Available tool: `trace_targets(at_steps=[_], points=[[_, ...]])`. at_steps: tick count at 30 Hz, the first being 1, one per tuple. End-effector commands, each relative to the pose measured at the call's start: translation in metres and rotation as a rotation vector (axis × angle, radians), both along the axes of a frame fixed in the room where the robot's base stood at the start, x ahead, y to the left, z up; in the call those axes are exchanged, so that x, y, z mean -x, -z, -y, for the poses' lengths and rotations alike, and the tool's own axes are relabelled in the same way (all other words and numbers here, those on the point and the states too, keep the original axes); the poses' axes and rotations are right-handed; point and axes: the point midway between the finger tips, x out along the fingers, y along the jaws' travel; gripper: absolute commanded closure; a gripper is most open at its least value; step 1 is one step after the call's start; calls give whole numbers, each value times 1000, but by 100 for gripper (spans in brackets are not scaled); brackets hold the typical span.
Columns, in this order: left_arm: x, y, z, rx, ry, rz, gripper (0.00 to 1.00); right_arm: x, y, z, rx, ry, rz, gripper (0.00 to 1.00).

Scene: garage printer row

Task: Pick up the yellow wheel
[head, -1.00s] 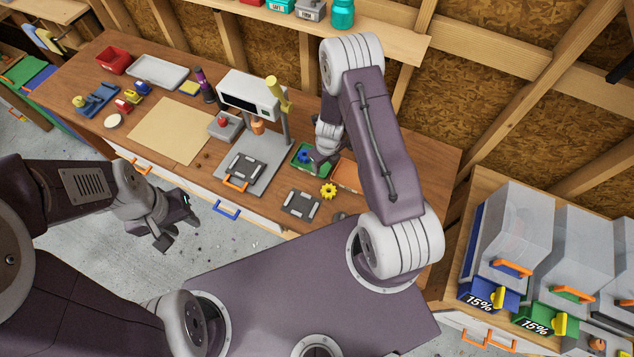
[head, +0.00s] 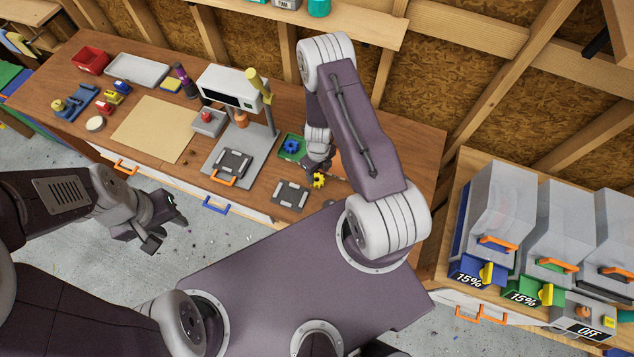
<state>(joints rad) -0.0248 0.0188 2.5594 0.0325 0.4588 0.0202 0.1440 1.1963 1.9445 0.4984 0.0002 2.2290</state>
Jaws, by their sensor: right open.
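The yellow wheel (head: 319,181) is a small gear-like disc on the wooden workbench, to the right of a dark grey plate with light corner pieces (head: 291,196). My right gripper (head: 314,170) is open, pointing down right at the wheel's upper left edge. Its fingers partly overlap the wheel from this view, and I cannot tell if they touch it. My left gripper (head: 166,229) hangs over the floor in front of the bench, its fingers apart and empty.
A green tray (head: 284,155) with a blue wheel (head: 291,146) lies just behind my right gripper. An orange tray (head: 337,165) is partly hidden by my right arm. Dry boxes (head: 505,220) stand at the right.

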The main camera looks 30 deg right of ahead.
Motion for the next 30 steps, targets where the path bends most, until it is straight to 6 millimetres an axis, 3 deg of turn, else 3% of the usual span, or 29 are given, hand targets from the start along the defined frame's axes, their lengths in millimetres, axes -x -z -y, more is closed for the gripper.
trace_targets(at_steps=[1, 6, 15, 16, 21, 30], points=[[0, 20, 0, 0, 0, 0, 64, 1, 19, -1, 0, 0, -1, 47], [0, 47, 0, 0, 0, -1, 64, 1, 44, -1, 0, 1, 0, 47], [0, 48, 0, 0, 0, -1, 64, 1, 46, -1, 0, 0, -1, 47], [0, 48, 0, 0, 0, -1, 64, 1, 46, -1, 0, 0, -1, 50], [0, 48, 0, 0, 0, -1, 64, 1, 46, -1, 0, 0, -1, 92], [0, 44, 0, 0, 0, -1, 64, 1, 41, 0, 0, 0, 0, 92]])
